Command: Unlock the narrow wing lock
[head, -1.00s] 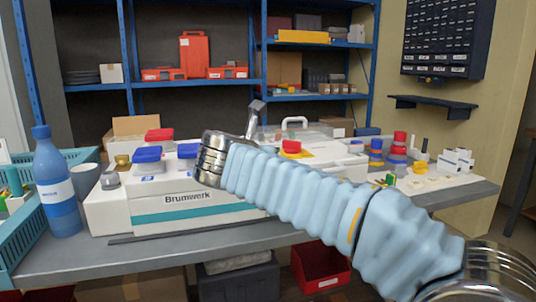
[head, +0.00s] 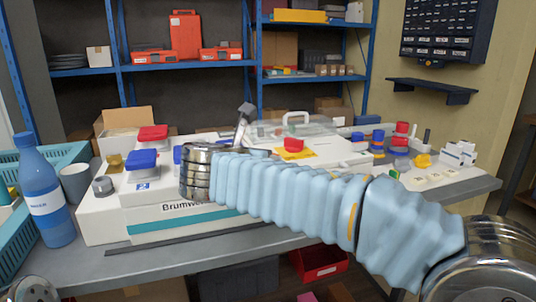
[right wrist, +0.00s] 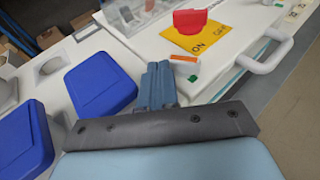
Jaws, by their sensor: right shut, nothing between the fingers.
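A red winged knob (right wrist: 189,20) stands on a yellow plate (right wrist: 196,40) marked ON, on a white box. I take it for the wing lock; how narrow it is, I cannot tell. In the head view the red knob (head: 294,144) stands right of my right wrist. My right gripper (right wrist: 158,70) is shut and empty, with its fingers below and left of the yellow plate in the wrist view, apart from the knob. My left gripper is not in view.
Blue lids (right wrist: 100,83) lie left of my right fingers. A white handle (right wrist: 268,52) is right of the yellow plate. My right arm hides part of the white Brumwerk box (head: 160,220). A blue bottle (head: 46,190) stands at the left, and red and blue knobs (head: 401,140) at the right.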

